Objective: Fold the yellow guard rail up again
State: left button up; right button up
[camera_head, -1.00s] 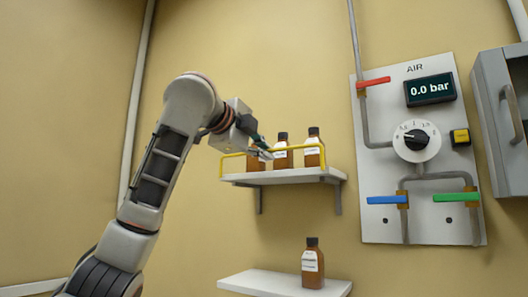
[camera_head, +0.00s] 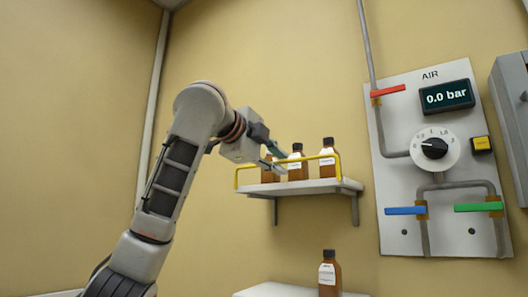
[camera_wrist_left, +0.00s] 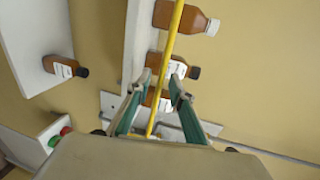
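The yellow guard rail (camera_head: 312,158) stands raised along the front of the upper wall shelf (camera_head: 318,186), its bar in front of the brown bottles. My left gripper (camera_head: 283,163) is at the left half of the rail. In the left wrist view its fingertips (camera_wrist_left: 165,85) are apart, and the yellow rail (camera_wrist_left: 171,38) runs between them. I cannot tell if either finger touches it. Three brown bottles stand on the shelf: a right one (camera_head: 327,158), a middle one (camera_head: 296,168) and a left one (camera_head: 268,174) partly hidden by the gripper. My right gripper is not in view.
A lower shelf (camera_head: 268,291) holds one brown bottle (camera_head: 329,277). To the right is the air panel (camera_head: 462,238) with a display reading 0.0 bar, a dial and coloured levers. A grey cabinet (camera_head: 512,140) is at the right edge. The wall left of the shelves is bare.

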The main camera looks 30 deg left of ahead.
pick_arm(q)
jog(key=v, duration=1)
jog(key=shift+s, duration=0.25)
jog(key=shift+a, duration=0.1)
